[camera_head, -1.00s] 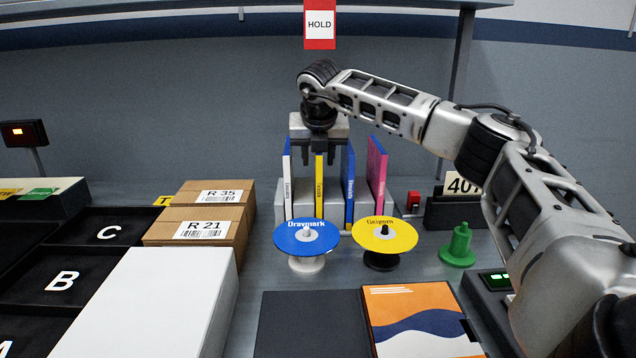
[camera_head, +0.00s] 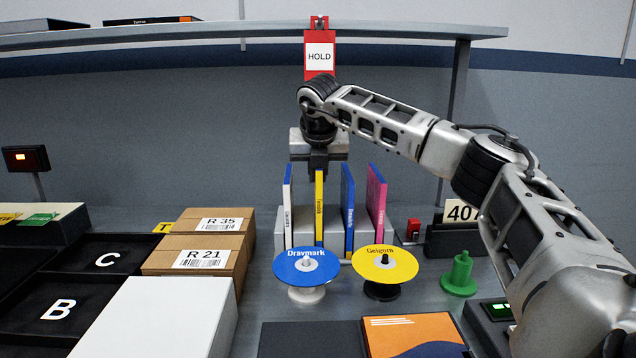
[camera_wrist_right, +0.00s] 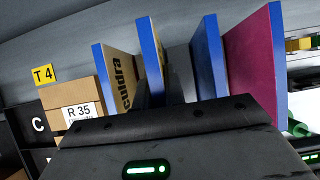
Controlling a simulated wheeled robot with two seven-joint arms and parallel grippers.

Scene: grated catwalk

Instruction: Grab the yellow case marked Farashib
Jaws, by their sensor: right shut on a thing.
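The yellow case (camera_head: 319,205) stands upright in a grey rack, with small dark lettering on its spine that is too small to read surely. My right gripper (camera_head: 319,168) comes from above and is shut on the top of this case. In the right wrist view a case (camera_wrist_right: 150,50) rises between the fingers, which are mostly hidden behind the gripper body. A white-spined case (camera_head: 287,208) stands to its left, a blue case (camera_head: 348,208) and a pink case (camera_head: 376,200) to its right. My left gripper is out of view.
A red HOLD tag (camera_head: 319,55) hangs from the shelf (camera_head: 250,32) above the gripper. A blue disc (camera_head: 306,266) and a yellow disc (camera_head: 385,264) stand in front of the rack. Cartons (camera_head: 205,248) are left; a green peg (camera_head: 459,273) is right.

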